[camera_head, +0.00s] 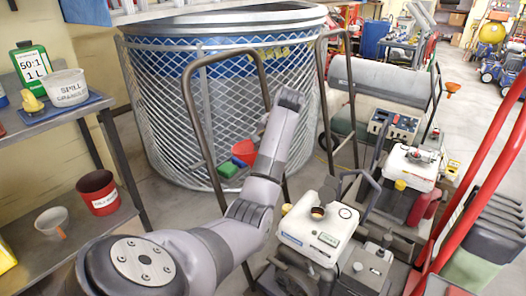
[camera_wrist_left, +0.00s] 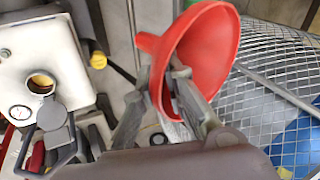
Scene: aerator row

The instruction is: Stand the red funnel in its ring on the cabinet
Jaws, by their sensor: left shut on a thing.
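The red funnel (camera_wrist_left: 212,48) is held between the two fingers of my left gripper (camera_wrist_left: 162,78) in the left wrist view. It is tilted, its wide mouth facing right and its narrow spout pointing left. In the head view the funnel (camera_head: 244,151) shows only partly beside my left arm, in front of the mesh-caged tank, and the fingers are mostly hidden there. I cannot make out an empty ring or clearly identify the cabinet. My right gripper is not in view.
A white engine machine (camera_head: 318,228) stands close right of my arm, with tall bent handles around. The blue tank in mesh (camera_head: 190,120) is behind. A shelf at left holds a red bucket (camera_head: 98,192) and a green bottle (camera_head: 31,66). A green object (camera_head: 228,169) shows below the funnel.

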